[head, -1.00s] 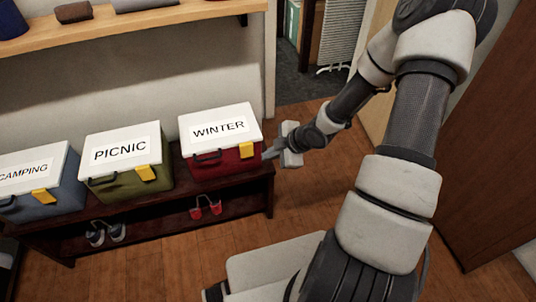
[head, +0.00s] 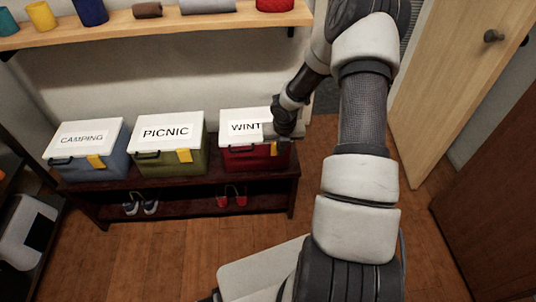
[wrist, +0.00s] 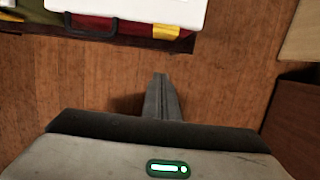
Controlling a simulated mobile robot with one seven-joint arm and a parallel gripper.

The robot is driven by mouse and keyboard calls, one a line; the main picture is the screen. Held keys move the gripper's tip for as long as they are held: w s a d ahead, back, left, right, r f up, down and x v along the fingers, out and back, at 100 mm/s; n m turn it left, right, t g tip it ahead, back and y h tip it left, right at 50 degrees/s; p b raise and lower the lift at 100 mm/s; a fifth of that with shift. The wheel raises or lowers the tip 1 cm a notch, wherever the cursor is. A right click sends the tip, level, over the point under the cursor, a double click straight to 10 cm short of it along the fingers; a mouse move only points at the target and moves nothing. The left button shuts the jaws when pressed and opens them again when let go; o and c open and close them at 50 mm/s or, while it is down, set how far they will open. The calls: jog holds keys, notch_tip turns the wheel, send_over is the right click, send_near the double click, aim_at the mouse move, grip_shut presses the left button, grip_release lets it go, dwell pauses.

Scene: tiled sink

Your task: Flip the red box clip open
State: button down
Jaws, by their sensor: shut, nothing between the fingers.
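The red box (head: 243,158) has a white lid labelled WINTER, partly covered by my arm in the head view. Its yellow clip (head: 275,147) is at the right of the front face, partly hidden by my arm. In the wrist view the red box (wrist: 133,28), its dark handle (wrist: 92,34) and the yellow clip (wrist: 165,32) are at the top edge. The clip lies flat against the front. My gripper (wrist: 160,76) is shut and empty, its fingertips pointing toward the clip with a visible gap of floor between them in the picture.
A green PICNIC box (head: 172,165) and a blue CAMPING box (head: 110,168) stand left of the red box on a dark bench (head: 180,190). Shoes sit on its lower shelf. A wooden wall shelf (head: 170,25) is above. Floor in front is clear. A door (head: 440,90) is at right.

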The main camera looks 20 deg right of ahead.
jog(key=shift+f, duration=0.1)
jog(key=w+d+f+b, duration=0.1)
jog(key=w+f+b, duration=0.2)
jog(key=w+f, duration=0.3)
jog(key=shift+d+f, duration=0.4)
jog(key=shift+f, duration=1.35)
jog(key=shift+w, duration=0.1)
jog(key=shift+w, duration=0.1)
jog(key=shift+w+d+f, duration=0.1)
jog(key=shift+w+f, duration=0.05)
jog(key=shift+w, duration=0.05)
